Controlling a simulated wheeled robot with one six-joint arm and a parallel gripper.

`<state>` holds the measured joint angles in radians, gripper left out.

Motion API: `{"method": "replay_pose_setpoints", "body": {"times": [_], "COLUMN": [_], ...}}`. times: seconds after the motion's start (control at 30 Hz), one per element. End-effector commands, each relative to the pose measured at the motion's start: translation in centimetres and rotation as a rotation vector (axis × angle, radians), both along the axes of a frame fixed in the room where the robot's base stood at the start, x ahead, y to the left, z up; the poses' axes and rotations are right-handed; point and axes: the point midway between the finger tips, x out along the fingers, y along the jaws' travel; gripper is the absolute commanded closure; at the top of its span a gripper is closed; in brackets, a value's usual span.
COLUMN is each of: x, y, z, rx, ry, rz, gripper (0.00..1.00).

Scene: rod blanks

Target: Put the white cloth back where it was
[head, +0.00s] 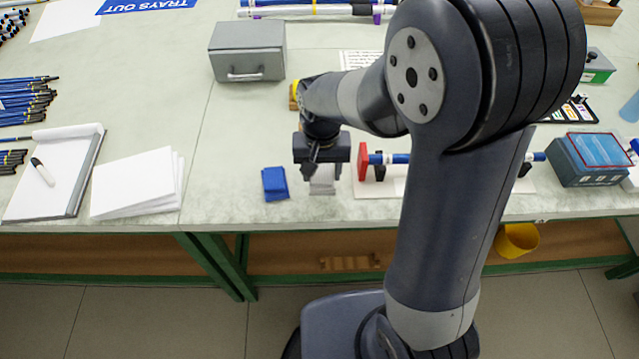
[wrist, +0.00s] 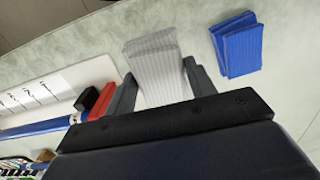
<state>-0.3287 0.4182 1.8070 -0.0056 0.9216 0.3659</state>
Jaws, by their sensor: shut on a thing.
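The white cloth (head: 322,182) is a folded, ribbed, greyish-white pad near the front edge of the table. My gripper (head: 322,168) is directly over it, pointing down, and is shut on it. In the wrist view the cloth (wrist: 155,65) sits between the two fingers (wrist: 160,88) and sticks out past their tips. Its near end is hidden by the gripper body. I cannot tell whether it touches the table. A folded blue cloth (head: 275,184) lies just to its left on the table; it is on the right in the wrist view (wrist: 237,45).
Right of my gripper, a white board (head: 376,188) carries a blue rod (head: 397,158) with a red end stop (head: 363,162). A grey metal box (head: 247,52) stands behind. Paper sheets (head: 138,182) and a clipboard (head: 55,175) lie left. Bare table separates the sheets from the blue cloth.

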Motion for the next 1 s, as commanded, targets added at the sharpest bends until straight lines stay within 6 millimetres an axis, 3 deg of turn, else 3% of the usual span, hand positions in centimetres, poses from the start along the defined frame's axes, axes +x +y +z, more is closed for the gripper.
{"method": "replay_pose_setpoints", "body": {"times": [0.33, 0.77, 0.8, 1.0], "x": [0.0, 0.0, 0.0, 0.0], "y": [0.0, 0.0, 0.0, 0.0], "z": [-4.1, -4.9, -4.8, -4.8], "rx": [-0.001, 0.000, 0.001, 0.000], "ry": [0.002, -0.001, -0.001, -0.001], "rz": [0.000, 0.000, 0.000, 0.000], "gripper": [0.69, 0.69, 0.45, 0.29]}}
